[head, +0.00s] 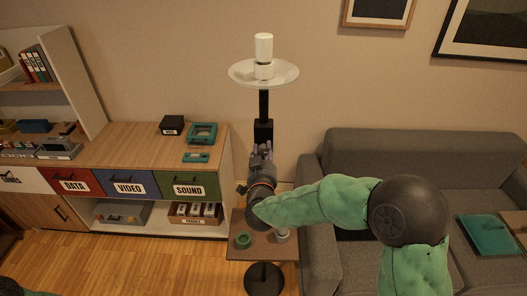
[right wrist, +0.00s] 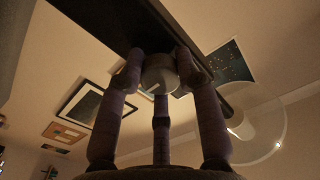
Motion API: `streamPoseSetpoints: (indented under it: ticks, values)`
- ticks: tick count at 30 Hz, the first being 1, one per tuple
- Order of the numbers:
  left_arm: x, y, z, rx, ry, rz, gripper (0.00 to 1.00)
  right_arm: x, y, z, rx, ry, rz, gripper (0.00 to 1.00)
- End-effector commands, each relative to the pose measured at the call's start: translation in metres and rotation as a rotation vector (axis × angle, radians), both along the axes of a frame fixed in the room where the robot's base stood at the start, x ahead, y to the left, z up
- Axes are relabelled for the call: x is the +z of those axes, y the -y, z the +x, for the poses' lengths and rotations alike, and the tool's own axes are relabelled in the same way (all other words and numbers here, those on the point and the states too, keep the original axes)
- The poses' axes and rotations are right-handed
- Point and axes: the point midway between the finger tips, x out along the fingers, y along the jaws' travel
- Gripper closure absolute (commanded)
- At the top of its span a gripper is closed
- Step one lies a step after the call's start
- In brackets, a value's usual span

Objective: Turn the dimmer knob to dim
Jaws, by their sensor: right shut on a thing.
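A lamp with a white cylindrical bulb (head: 264,46) and a pale round dish (head: 284,74) stands on a black pole (head: 264,103) in the head view. A black box (head: 263,131) is on the pole. In the right wrist view a round grey dimmer knob (right wrist: 158,75) with a pale pointer line sits on a dark bar-like housing (right wrist: 100,20). My right gripper (head: 262,147) is at the pole just below the box. Its purple-grey fingers are shut around the knob, as the right wrist view (right wrist: 160,72) shows. The hand hides the knob in the head view.
A small wooden table (head: 236,252) on the lamp stand holds a green ring-shaped item (head: 242,240) and a pale cup-like item (head: 282,235). A cabinet (head: 110,150) with labelled drawers stands left. A grey sofa (head: 400,150) stands right, close to my arm.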

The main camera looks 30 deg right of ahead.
Motion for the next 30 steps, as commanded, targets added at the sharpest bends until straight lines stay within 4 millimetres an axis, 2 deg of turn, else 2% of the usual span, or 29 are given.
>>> streamPoseSetpoints:
  ticks: [1, 8, 9, 10, 11, 23, 26, 30]
  values:
    - [0.0, 0.0, 0.0, 0.0, 0.0, 0.0, 0.6, -0.006, -0.002, 0.0, 0.006, -0.013, 0.001, 0.98]
    - [0.0, 0.0, 0.0, 0.0, 0.0, 0.0, 0.6, -0.007, -0.002, -0.001, 0.005, -0.014, 0.002, 0.98]
    - [0.0, 0.0, 0.0, 0.0, 0.0, 0.0, 0.6, -0.007, -0.002, -0.001, 0.006, -0.015, 0.003, 0.54]
    - [0.0, 0.0, 0.0, 0.0, 0.0, 0.0, 0.6, -0.007, -0.002, -0.001, 0.006, -0.015, 0.003, 0.46]
    - [0.0, 0.0, 0.0, 0.0, 0.0, 0.0, 0.6, -0.007, -0.002, -0.001, 0.006, -0.015, 0.003, 0.42]
    - [0.0, 0.0, 0.0, 0.0, 0.0, 0.0, 0.6, -0.003, -0.003, -0.004, 0.002, -0.005, 0.002, 0.42]
    - [0.0, 0.0, 0.0, 0.0, 0.0, 0.0, 0.6, -0.002, -0.008, -0.013, 0.002, -0.005, 0.002, 0.42]
    - [0.0, 0.0, 0.0, 0.0, 0.0, 0.0, 0.6, -0.002, -0.022, -0.034, 0.005, -0.005, 0.002, 0.42]
